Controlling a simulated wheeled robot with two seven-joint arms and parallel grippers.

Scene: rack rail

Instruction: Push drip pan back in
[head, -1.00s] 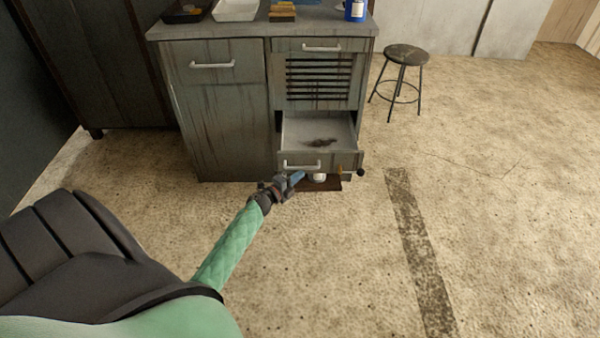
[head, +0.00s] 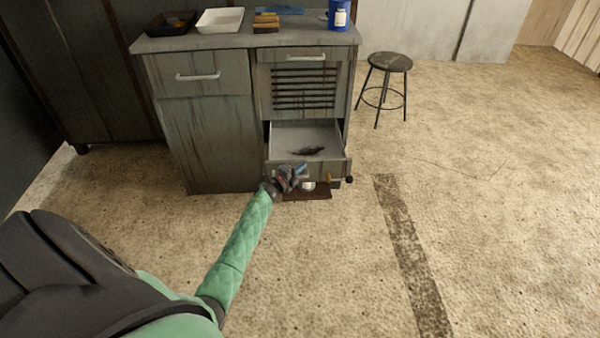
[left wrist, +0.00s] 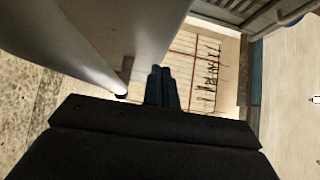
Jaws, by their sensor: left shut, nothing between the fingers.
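The drip pan (head: 290,139) is a grey drawer-like tray at the bottom right of the grey cabinet. It stands pulled out, with a dark stain or lump (head: 308,151) inside. Its front (head: 325,170) faces me. My left gripper (head: 301,169) is at the left part of that front and hides most of its handle; contact cannot be told. In the left wrist view its dark blue fingers (left wrist: 162,86) are together and empty, beside a smooth grey surface (left wrist: 95,35) at upper left. My right gripper is not in view.
A brown mat (head: 305,195) with a small white jar (head: 308,186) lies below the pan front. The cabinet top (head: 200,42) holds a dark tray, a white tray, and a blue container (head: 340,14). A round stool (head: 390,63) stands at right.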

